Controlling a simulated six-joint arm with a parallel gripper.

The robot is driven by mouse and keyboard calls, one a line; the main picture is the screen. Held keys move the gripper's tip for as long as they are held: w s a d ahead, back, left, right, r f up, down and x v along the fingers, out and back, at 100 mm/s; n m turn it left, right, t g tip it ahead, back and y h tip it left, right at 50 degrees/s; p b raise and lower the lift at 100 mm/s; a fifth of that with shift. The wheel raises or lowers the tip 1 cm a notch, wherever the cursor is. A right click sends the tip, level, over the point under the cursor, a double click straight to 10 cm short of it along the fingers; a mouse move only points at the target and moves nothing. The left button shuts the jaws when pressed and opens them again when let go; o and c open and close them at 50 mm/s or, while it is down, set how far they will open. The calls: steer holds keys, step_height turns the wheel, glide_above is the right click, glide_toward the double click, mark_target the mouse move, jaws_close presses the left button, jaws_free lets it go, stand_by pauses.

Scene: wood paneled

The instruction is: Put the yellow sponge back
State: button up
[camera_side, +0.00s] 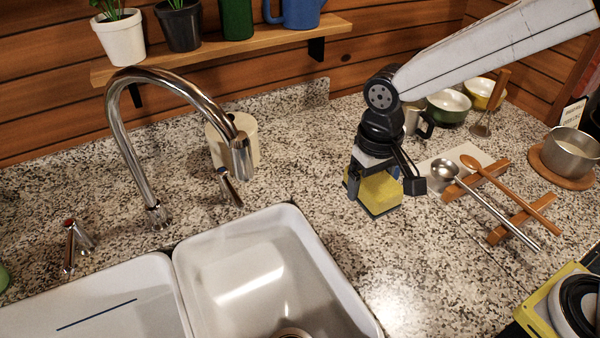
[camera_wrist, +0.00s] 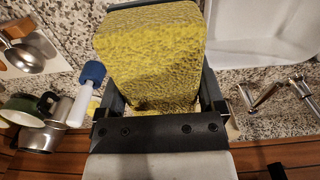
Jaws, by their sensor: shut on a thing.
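The yellow sponge (camera_side: 379,192) is held between the jaws of my gripper (camera_side: 372,190), above or at the granite counter right of the sink; I cannot tell whether it touches the counter. In the wrist view the sponge (camera_wrist: 150,55) fills the space between the dark fingers of my gripper (camera_wrist: 158,95). My gripper is shut on it. The counter directly beneath the sponge is hidden.
The sink (camera_side: 275,265) and faucet (camera_side: 130,85) are at left, with a cream canister (camera_side: 235,140) behind. A ladle (camera_side: 490,205) and wooden spoon (camera_side: 520,190) lie on wooden rests at right. Bowls (camera_side: 447,106) and a pot (camera_side: 572,152) stand farther back.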

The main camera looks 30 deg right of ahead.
steer(key=w+a+f, duration=0.3)
steer(key=w+f, duration=0.1)
steer(key=w, duration=0.4)
glide_above(311, 203)
steer(key=shift+s+f, duration=0.15)
steer(key=shift+f, duration=2.35)
steer(key=shift+f, duration=0.25)
steer(key=shift+w+f, duration=0.2)
steer(key=shift+f, duration=1.35)
steer(key=o, duration=0.9)
steer(key=shift+f, duration=0.1)
